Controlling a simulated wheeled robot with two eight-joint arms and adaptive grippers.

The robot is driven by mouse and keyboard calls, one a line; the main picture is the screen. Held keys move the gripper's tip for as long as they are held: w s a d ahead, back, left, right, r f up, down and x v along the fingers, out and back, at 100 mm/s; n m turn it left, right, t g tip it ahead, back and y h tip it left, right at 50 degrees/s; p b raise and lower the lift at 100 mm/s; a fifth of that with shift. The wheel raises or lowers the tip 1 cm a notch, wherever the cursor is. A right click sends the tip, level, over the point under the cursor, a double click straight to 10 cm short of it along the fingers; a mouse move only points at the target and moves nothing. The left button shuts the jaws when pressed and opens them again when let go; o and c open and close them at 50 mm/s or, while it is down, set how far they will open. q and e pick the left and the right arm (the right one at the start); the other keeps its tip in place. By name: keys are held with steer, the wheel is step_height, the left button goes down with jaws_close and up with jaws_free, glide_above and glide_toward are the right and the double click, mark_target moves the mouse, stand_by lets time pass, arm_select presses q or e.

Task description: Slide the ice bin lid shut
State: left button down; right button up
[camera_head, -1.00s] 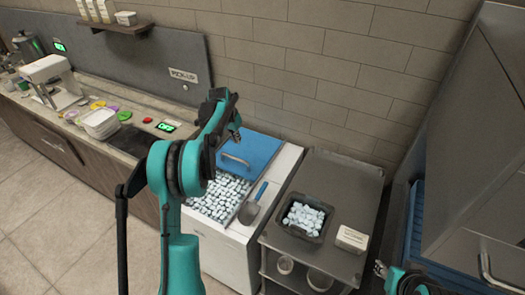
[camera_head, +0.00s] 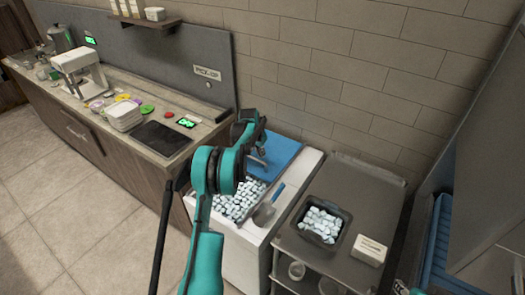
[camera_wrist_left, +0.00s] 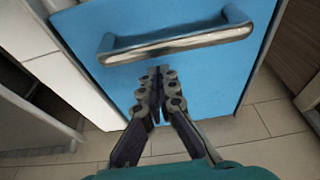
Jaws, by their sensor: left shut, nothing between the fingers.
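The ice bin (camera_head: 235,245) is a white chest with its blue lid (camera_head: 283,152) over the back part. Ice cubes (camera_head: 236,203) show in the uncovered front part. The lid has a metal bar handle, seen close in the left wrist view (camera_wrist_left: 178,42). My left gripper (camera_wrist_left: 158,76) is shut and empty, its fingertips at the lid just beside the handle; I cannot tell whether they touch. In the head view my left arm hides part of the lid and bin. Only a sliver of my right arm shows at the bottom right, its fingers unclear.
A scoop (camera_head: 265,213) lies at the bin's right edge. A steel cart (camera_head: 365,200) on the right holds a black tub of ice (camera_head: 322,222) and a white box (camera_head: 369,250). A counter (camera_head: 150,145) with a dark mat (camera_head: 160,140) runs to the left.

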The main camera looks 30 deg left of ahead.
arm_select(q)
steer(key=shift+s+r, duration=0.25)
steer(key=shift+s, duration=0.7)
steer(key=shift+s, duration=0.1)
steer(key=shift+s+a, duration=0.1)
steer(key=shift+s, duration=0.2)
steer(key=s+a+b, duration=0.1)
steer(key=s+b, duration=0.1)
steer(key=s, duration=2.2)
steer(key=shift+s+a, duration=0.25)
steer(key=shift+a, duration=0.15)
steer(key=shift+f, duration=0.1)
